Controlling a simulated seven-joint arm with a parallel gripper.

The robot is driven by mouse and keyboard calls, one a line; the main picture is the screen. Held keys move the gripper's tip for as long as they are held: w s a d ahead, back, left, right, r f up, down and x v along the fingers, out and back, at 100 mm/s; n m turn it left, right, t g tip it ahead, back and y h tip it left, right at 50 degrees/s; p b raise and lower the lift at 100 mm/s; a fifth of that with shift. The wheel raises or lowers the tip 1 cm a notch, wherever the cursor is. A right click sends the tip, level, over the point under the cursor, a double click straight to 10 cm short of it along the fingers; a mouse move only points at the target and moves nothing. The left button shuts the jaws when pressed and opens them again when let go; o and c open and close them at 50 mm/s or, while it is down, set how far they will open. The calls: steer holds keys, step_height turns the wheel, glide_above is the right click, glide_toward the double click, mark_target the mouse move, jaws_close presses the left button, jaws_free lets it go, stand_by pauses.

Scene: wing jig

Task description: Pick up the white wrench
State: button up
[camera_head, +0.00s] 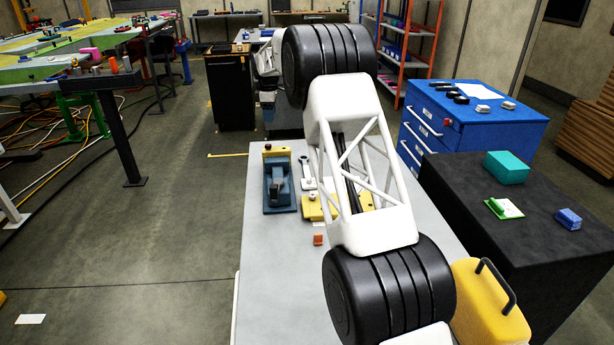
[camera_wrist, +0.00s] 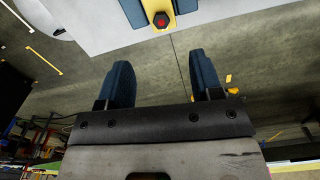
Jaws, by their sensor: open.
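The white wrench (camera_head: 307,174) lies on the grey table (camera_head: 265,240), just right of a blue clamp-like device (camera_head: 278,190) with a yellow end. Its ring end points to the far side of the table. I cannot make out the wrench in the wrist view. My gripper (camera_head: 268,108) is beyond the far end of the table, off its edge. In the wrist view my gripper (camera_wrist: 160,72) has its two blue fingers wide apart with nothing between them. The blue device with its yellow end and dark red knob (camera_wrist: 161,19) shows at the top of that view.
Yellow parts (camera_head: 314,208) and a small orange block (camera_head: 318,240) lie near the wrench, partly behind my arm. A blue drawer cabinet (camera_head: 475,125) and a black-topped bench (camera_head: 470,185) stand to the right. Open floor lies to the left.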

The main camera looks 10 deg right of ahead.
mark_target(307, 172)
steer(key=d+f+m, duration=0.2)
steer(key=s+d+f+m, duration=0.1)
steer(key=d+f+m, duration=0.3)
steer(key=m, duration=0.1)
steer(key=shift+s+d+f, duration=0.15)
steer(key=shift+s+f, duration=0.2)
steer(key=shift+f, duration=0.05)
steer(key=s+d+f+m, duration=0.1)
steer(key=d+f+m, duration=0.1)
steer(key=f+m, duration=0.1)
steer(key=s+d+f+m, duration=0.1)
steer(key=d+f+m, duration=0.1)
steer(key=m, duration=0.1)
steer(key=d+f+m, duration=0.2)
steer(key=f, duration=0.1)
steer(key=shift+s+d+f+m, duration=0.35)
steer(key=shift+s+d+m, duration=0.05)
steer(key=shift+s+d+f+m, duration=0.15)
steer(key=shift+d+f+m, duration=0.15)
steer(key=shift+f+m, duration=0.15)
steer(key=shift+f, duration=0.1)
steer(key=shift+f, duration=1.2)
steer(key=shift+f, duration=0.1)
steer(key=shift+s+f, duration=0.1)
steer(key=shift+f, duration=2.4)
